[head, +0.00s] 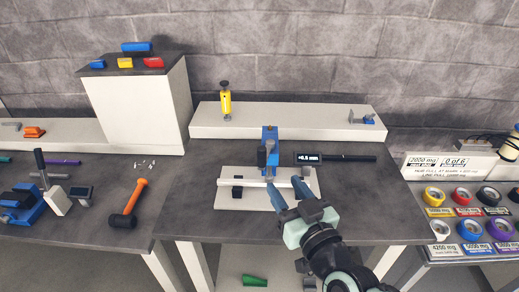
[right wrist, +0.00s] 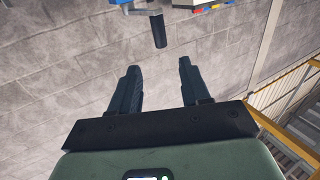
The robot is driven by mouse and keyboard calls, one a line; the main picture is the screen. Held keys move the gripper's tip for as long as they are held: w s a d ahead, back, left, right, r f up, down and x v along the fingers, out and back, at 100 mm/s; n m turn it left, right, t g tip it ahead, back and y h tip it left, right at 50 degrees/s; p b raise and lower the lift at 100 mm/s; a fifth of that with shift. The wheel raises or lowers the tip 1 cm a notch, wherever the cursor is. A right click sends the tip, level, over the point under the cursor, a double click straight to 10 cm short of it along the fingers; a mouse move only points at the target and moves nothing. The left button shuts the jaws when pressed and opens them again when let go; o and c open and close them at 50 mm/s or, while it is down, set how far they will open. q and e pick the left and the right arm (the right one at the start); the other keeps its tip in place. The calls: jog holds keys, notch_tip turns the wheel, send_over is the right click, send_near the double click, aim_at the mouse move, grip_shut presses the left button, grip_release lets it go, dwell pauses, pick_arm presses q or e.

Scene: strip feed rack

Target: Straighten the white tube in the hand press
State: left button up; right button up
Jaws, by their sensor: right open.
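The hand press (head: 270,135) has a blue upright on a white base plate (head: 232,202), on the middle table. What looks like the white tube (head: 256,184) lies crosswise on the press, low in front of the upright; its bend is too small to judge. A small display (head: 308,158) beside the press reads about +0.5 mm, and a dark lever handle (head: 355,158) extends right. My right gripper (head: 292,192) is open and appears empty in front of the press. In the right wrist view its fingers (right wrist: 157,80) are apart, with a dark handle (right wrist: 159,30) beyond them. My left gripper is not in view.
A white shelf (head: 300,122) behind the press carries a yellow tool (head: 226,102). An orange-handled hammer (head: 130,205) lies on the left table beside a blue device (head: 22,205). Coloured rolls (head: 470,230) fill a rack at right. The table's front edge is near my right arm.

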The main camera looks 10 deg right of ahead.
aim_at(264, 156)
jog(key=w+p, duration=0.1)
jog(key=w, duration=0.3)
jog(key=w+a+p, duration=0.1)
jog(key=w, duration=0.8)
jog(key=shift+a+p, duration=0.4)
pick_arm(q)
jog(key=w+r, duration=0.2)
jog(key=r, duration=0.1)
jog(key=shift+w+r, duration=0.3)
pick_arm(e)
jog(key=shift+c, duration=0.4)
grip_shut()
